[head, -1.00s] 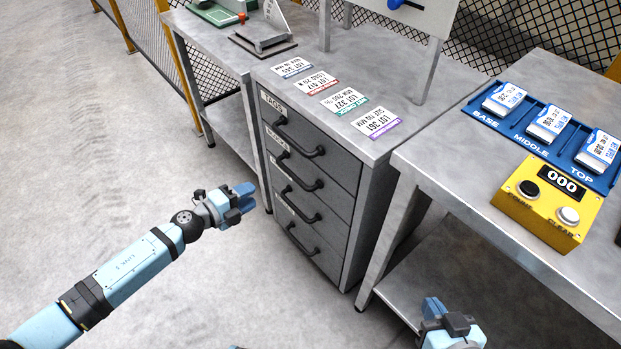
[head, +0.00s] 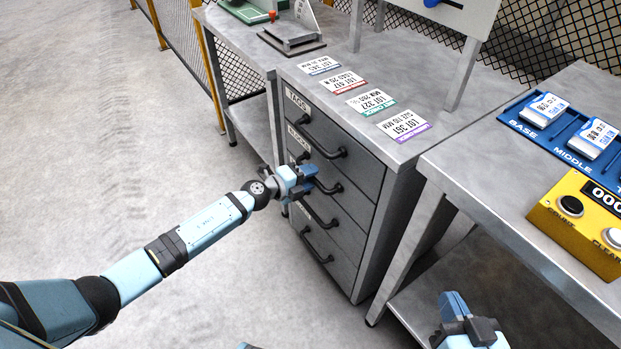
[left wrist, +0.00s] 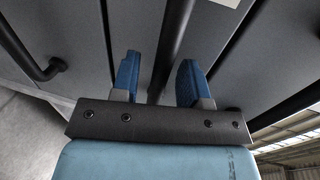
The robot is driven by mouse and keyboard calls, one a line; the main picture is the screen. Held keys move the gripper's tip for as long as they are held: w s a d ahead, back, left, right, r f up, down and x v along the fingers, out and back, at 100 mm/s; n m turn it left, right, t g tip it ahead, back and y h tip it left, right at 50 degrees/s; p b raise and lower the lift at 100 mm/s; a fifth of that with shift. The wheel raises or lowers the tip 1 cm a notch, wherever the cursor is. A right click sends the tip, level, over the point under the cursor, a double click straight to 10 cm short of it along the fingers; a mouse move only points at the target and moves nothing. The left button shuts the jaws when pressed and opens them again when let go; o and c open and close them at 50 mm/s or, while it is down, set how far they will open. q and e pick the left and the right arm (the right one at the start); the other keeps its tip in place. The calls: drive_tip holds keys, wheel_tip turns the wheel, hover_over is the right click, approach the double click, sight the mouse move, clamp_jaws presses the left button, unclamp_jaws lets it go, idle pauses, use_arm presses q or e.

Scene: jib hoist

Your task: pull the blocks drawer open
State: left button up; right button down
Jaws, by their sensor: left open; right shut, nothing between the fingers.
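The blocks drawer (head: 355,203) is the second from the top in the grey cabinet, under the tags drawer, and it is shut. Its dark bar handle (head: 333,188) is partly hidden by my left gripper (head: 313,180), which is at the drawer front. In the left wrist view, a dark handle bar (left wrist: 172,40) runs between the two blue fingertips of my left gripper (left wrist: 158,80). The fingers are open, with gaps visible beside the bar. My right gripper (head: 465,308) is shut and empty, low at the bottom right, away from the cabinet.
Other shut drawers with similar handles lie above and below, including the tags drawer handle (head: 325,147). Lot cards (head: 370,101) lie on the cabinet top. A bench with a yellow counter box (head: 575,215) stands at right. The floor left of the cabinet is clear.

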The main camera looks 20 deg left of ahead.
use_arm(q)
drive_tip(key=shift+w+d, duration=0.25)
use_arm(e)
drive_tip(key=shift+a+r, duration=0.2)
use_arm(q)
clamp_jaws()
use_arm(e)
drive_tip(key=shift+d, duration=0.1)
use_arm(q)
drive_tip(key=shift+s+a, duration=0.1)
